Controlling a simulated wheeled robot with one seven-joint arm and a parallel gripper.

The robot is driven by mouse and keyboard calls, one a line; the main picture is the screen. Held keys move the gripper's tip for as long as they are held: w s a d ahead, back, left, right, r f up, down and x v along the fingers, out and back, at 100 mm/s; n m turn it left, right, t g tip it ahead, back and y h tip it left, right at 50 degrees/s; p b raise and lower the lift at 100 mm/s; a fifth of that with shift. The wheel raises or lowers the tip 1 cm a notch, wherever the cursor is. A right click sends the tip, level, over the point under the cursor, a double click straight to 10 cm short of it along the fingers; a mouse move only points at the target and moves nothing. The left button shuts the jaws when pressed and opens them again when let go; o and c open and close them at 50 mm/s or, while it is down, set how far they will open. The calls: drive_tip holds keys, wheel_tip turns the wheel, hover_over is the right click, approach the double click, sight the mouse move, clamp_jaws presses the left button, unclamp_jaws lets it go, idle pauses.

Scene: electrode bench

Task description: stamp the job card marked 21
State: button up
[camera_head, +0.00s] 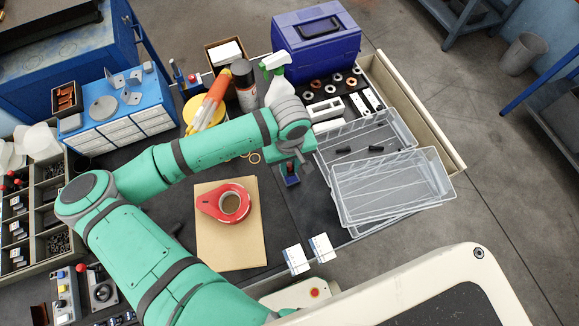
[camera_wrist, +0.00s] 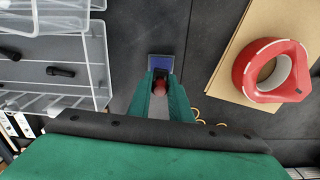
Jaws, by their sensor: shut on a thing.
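My gripper (camera_head: 289,165) is shut on a stamp with a blue base (camera_head: 291,181) and a red knob. In the wrist view the fingers (camera_wrist: 159,95) close around the red knob, and the blue base (camera_wrist: 161,63) shows beyond the fingertips. It is over the dark bench mat; I cannot tell whether it touches it.
A red tape dispenser (camera_head: 209,204) lies on a brown folder (camera_head: 229,251) left of the cards. Clear trays (camera_head: 392,188) stand to the right. A spray bottle (camera_head: 276,82), a dark can (camera_head: 243,84) and a blue toolbox (camera_head: 318,48) stand behind. The mat between gripper and cards is clear.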

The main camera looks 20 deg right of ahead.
drive_tip(key=shift+w+r, duration=0.15)
drive_tip(key=shift+r, duration=2.35)
drive_tip(key=shift+d+r, duration=0.1)
drive_tip(key=shift+r, duration=0.05)
drive_tip(key=shift+a, duration=0.2)
drive_tip(key=shift+d, duration=0.1)
